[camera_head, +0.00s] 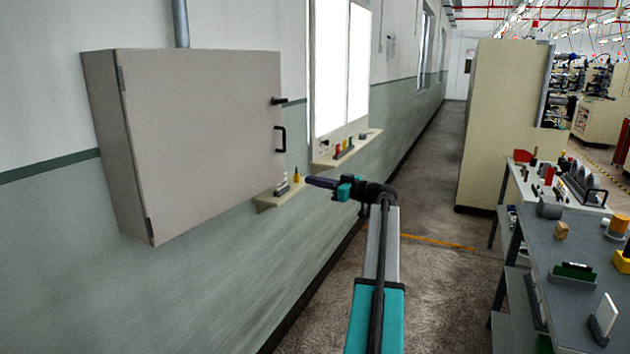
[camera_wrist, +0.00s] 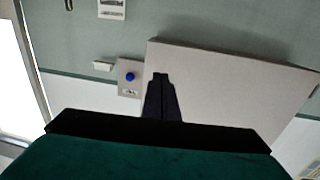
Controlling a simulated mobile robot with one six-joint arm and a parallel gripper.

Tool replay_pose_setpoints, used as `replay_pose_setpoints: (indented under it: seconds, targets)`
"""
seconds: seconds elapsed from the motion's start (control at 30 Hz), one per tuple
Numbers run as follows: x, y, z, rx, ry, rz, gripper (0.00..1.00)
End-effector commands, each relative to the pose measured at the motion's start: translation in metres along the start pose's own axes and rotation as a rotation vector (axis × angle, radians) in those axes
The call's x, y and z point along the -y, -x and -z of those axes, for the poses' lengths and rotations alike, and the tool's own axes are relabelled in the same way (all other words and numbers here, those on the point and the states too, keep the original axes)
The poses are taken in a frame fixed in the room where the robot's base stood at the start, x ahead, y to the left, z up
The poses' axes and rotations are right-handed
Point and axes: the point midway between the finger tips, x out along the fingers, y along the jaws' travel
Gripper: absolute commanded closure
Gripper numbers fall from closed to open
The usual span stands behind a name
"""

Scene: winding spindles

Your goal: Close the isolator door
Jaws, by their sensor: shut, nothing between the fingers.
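The isolator door (camera_head: 205,140) is a plain beige panel on the wall cabinet (camera_head: 112,150), hinged at its left edge. It appears angled out from the wall, ajar; the gap behind its right edge is hidden. A black handle (camera_head: 280,139) and a small black latch (camera_head: 278,101) sit at its right edge. My gripper (camera_head: 309,181) is shut and empty, pointing left, right of and below the handle. In the wrist view my gripper (camera_wrist: 160,77) shows in front of a beige panel (camera_wrist: 245,85), seemingly the door. I cannot tell whether they touch.
A small ledge (camera_head: 266,202) with small items stands below the door's right edge. A lit window (camera_head: 340,70) has a sill with bottles. The wrist view shows a blue button (camera_wrist: 130,77) on a small beige panel. A workbench (camera_head: 560,275) stands right; the aisle between is clear.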

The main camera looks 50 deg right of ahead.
Motion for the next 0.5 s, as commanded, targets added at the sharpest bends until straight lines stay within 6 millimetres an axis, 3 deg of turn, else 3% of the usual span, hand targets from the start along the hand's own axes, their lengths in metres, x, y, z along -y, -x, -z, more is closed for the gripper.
replay_pose_setpoints:
  seconds: [0.5]
  targets:
    - [0.0,-0.075,0.002,0.001,-0.001,0.002,1.0]
